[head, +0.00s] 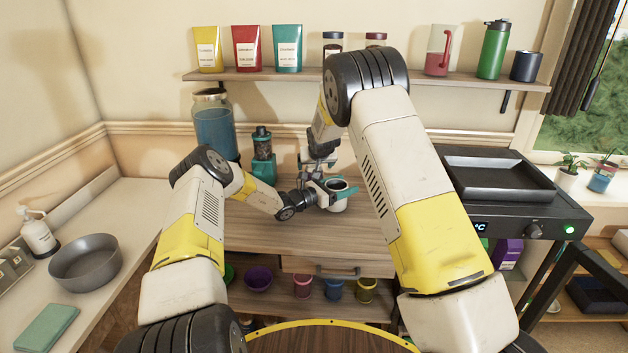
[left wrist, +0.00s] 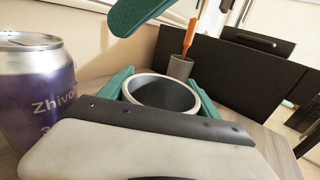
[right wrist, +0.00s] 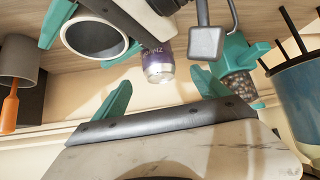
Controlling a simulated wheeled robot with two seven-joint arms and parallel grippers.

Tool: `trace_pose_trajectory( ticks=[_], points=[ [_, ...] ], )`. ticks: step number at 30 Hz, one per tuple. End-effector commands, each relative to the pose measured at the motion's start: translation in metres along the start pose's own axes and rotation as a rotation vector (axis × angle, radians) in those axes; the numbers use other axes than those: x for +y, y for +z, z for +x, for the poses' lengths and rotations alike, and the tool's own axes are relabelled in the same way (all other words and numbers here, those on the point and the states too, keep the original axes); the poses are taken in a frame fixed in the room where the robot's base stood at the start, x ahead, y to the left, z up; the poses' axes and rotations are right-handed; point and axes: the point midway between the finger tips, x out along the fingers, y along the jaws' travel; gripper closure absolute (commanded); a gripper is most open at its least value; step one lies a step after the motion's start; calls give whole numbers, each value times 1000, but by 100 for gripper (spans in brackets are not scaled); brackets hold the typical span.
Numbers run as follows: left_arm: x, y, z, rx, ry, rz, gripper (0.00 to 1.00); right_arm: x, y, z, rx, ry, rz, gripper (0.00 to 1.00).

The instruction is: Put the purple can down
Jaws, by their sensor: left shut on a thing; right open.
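The purple can (left wrist: 38,95) stands upright at the left of the left wrist view, beside the cup and apart from it; its base is out of frame. In the right wrist view the can (right wrist: 158,62) is ahead of the open fingers, not between them. I cannot make it out in the head view, where my arms crowd that spot. My right gripper (right wrist: 162,95) is open and empty above the worktop; one teal finger shows high in the left wrist view. My left gripper (head: 336,190) is shut on a white cup with a grey inside (left wrist: 163,92).
A blue-filled jar (head: 214,128) and a teal grinder (head: 263,158) stand at the back left of the wooden worktop (head: 260,232). A grey holder (left wrist: 180,67) with an orange-handled tool is behind the cup. A black stove with a pan (head: 498,180) stands right. The front worktop is clear.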

Motion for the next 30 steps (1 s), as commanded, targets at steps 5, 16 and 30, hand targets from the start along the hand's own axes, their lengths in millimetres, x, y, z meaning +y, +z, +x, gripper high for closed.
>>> trace_pose_trajectory(
  ticks=[5,16,30],
  points=[
    [0,1,0,-1,0,0,85,1,1,33,-1,0,1,16],
    [0,1,0,-1,0,0,85,3,3,70,-2,0,2,16],
    [0,0,0,-1,0,0,85,3,3,100,-1,0,1,16]
  ],
)
